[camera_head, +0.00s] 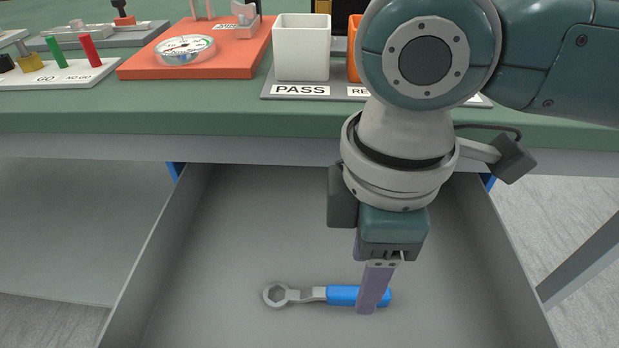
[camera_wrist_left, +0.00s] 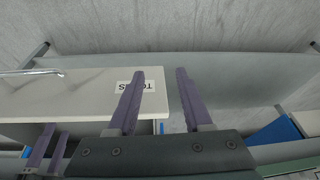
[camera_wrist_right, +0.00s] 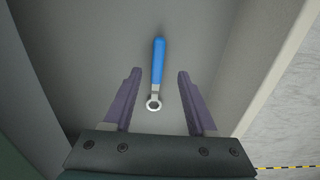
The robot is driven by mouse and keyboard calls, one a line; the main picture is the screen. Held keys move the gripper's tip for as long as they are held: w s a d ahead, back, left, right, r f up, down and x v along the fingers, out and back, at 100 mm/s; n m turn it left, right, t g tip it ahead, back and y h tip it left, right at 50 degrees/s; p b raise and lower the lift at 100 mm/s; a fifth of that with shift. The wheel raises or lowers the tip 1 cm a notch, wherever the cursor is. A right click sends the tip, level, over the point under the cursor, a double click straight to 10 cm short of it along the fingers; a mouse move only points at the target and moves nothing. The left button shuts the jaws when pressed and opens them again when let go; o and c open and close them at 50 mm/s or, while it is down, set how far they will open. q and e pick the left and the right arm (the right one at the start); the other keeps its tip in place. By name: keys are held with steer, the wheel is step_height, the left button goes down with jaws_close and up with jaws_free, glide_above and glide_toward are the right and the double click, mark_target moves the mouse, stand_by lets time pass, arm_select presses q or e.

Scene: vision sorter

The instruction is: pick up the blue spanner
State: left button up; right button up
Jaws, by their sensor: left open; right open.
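The blue spanner (camera_head: 342,295) lies flat on the floor of the open grey drawer (camera_head: 235,210), its metal ring end to the left. In the right wrist view the spanner (camera_wrist_right: 158,62) lies lengthwise between the fingers, with its ring end toward the gripper body. My right gripper (camera_head: 368,290) is open and empty, pointing down into the drawer; in the head view one finger covers part of the blue handle. I cannot tell how far above the handle the fingertips are. My left gripper (camera_wrist_left: 160,71) is open and empty, outside the head view.
The drawer's side walls stand close on both sides. The green bench top (camera_head: 200,122) overhangs the drawer's back, with a white PASS bin (camera_head: 302,48) and an orange gauge stand (camera_head: 225,55) on it. The left wrist view shows a pale panel (camera_wrist_left: 65,95) with a partly hidden label.

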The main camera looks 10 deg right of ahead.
mark_target(333, 295)
step_height(333, 295, down, 5)
steer(key=b, duration=0.2)
steer(key=shift+w+d+b, duration=0.15)
steer(key=shift+b, duration=0.2)
steer(key=shift+c, duration=0.8)
jaws_close()
